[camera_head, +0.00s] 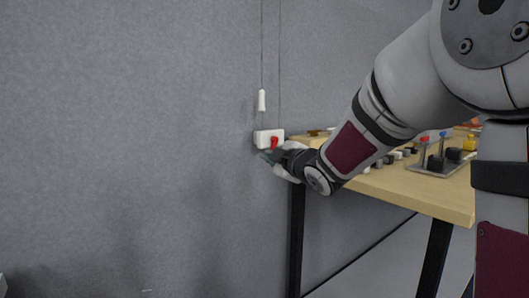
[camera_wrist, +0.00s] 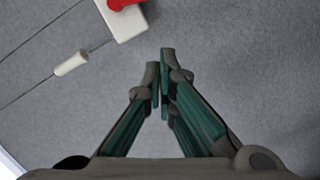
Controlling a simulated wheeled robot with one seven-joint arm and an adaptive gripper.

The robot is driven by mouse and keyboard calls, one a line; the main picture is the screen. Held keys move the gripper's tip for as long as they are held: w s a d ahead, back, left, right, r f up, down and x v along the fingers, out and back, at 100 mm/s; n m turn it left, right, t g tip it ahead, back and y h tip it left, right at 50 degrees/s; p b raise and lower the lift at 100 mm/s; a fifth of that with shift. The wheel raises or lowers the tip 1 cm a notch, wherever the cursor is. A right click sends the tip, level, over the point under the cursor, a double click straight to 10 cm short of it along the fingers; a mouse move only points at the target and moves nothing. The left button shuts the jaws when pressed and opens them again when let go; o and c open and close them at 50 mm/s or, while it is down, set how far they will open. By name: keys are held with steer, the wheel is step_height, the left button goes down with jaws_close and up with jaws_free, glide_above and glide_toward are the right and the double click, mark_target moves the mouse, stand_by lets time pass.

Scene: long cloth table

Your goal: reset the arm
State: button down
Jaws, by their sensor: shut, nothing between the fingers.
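My arm reaches from the right across the head view toward the grey wall. My gripper (camera_head: 264,154) is at the wall end of the table, just below a white box with a red part. In the wrist view my gripper (camera_wrist: 160,62) has its fingertips together with nothing between them. The white box (camera_head: 262,137) is on the wall and carries a red switch-like part (camera_head: 274,142). In the wrist view the white box (camera_wrist: 124,24) and the red part (camera_wrist: 122,3) are at the top, apart from the fingertips.
A white pull handle (camera_head: 262,100) hangs on a cord above the box. A wooden table (camera_head: 420,188) with dark legs stands at the right under my arm. It bears a grey tray (camera_head: 428,170) with coloured-topped pieces and several small blocks. The wall at left is clear.

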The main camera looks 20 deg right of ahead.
steer(key=shift+s, duration=0.7)
steer(key=shift+d, duration=0.1)
